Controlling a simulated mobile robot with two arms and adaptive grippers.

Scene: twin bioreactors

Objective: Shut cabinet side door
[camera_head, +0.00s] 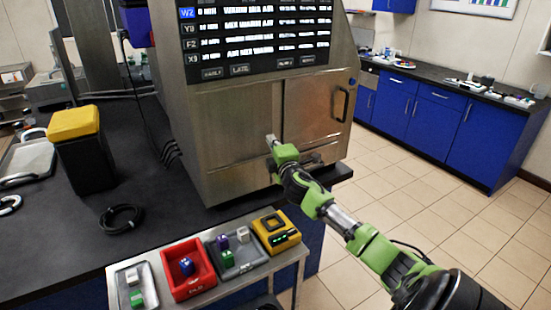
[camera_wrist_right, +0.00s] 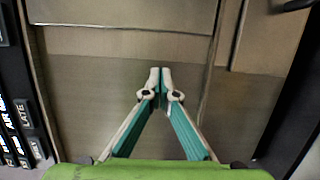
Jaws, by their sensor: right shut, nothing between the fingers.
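The steel cabinet (camera_head: 235,120) stands on the dark bench, with a screen above its front panels. The right-hand door panel (camera_head: 312,98) carries a dark handle (camera_head: 341,103) and looks about flush with the cabinet front; I cannot tell whether a small gap is left. My right gripper (camera_head: 271,138) is shut and empty, in front of the lower cabinet front, left of that panel's lower left corner. In the right wrist view, its fingertips (camera_wrist_right: 160,72) meet before bare steel; contact is unclear. The handle shows at the top right corner (camera_wrist_right: 290,5). My left gripper is out of view.
A small table below holds a grey tray (camera_head: 118,283), a red tray (camera_head: 208,284) with a blue cube, and a yellow device (camera_head: 276,231). A yellow-lidded black bin (camera_head: 82,160) and a cable coil (camera_head: 121,219) are on the bench. Tiled floor is free at right.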

